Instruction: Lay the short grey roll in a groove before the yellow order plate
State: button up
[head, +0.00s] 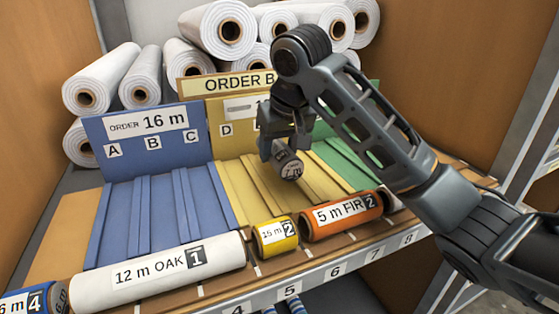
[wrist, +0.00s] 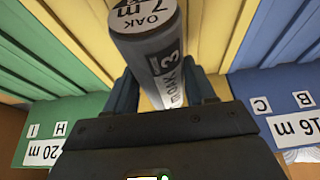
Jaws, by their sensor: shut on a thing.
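The short grey roll (head: 287,162), its end marked 7 m OAK, is between the fingers of my gripper (head: 284,143). My gripper is shut on it and holds it over the yellow grooved bed (head: 262,188), towards its right side. In the wrist view the roll (wrist: 150,50) points away between the fingers, with a 3 on its side. The yellow order plate (head: 232,112) stands upright behind the bed. Its letter D shows; my gripper hides much of its right part. The yellow grooves I can see hold no roll. I cannot tell the gap beneath the roll.
A blue bed (head: 145,210) with its 16 m plate (head: 150,145) lies left, a green bed (head: 345,160) right. Along the front lie a white 12 m roll (head: 150,275), a yellow roll (head: 275,238) and an orange 5 m roll (head: 340,215). White rolls (head: 105,78) are stacked behind.

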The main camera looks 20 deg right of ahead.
jog(key=shift+f, duration=1.65)
jog(key=shift+f, duration=0.1)
jog(key=o, duration=1.2)
jog(key=p+v, duration=0.2)
jog(key=v, duration=0.8)
jog(key=shift+d+r, duration=0.1)
jog(key=shift+r, duration=0.3)
jog(key=shift+p+v, duration=0.4)
jog(key=shift+v, duration=0.4)
jog(key=shift+s+f, duration=0.1)
jog(key=shift+s, duration=0.05)
